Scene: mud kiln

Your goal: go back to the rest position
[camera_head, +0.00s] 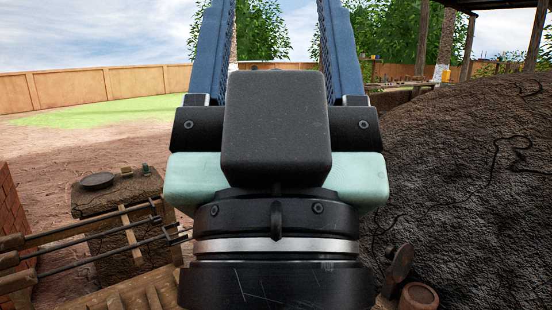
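My gripper (277,32) fills the middle of the head view, close to the camera and pointing up and away. Its two long blue fingers stand well apart, with sky and tree showing through the gap. Nothing shows between them in the visible part. The fingertips are cut off by the top edge. A dark block and the pale green gripper body hide much of the scene's middle.
A dark mud mound (465,190) rises close on the right. A clay pot (418,297) sits at its foot. Rods on a wooden rack (85,240) and a mud block (118,195) with a dark round lid stand left. Open ground (75,155) reaches a far wall (85,88).

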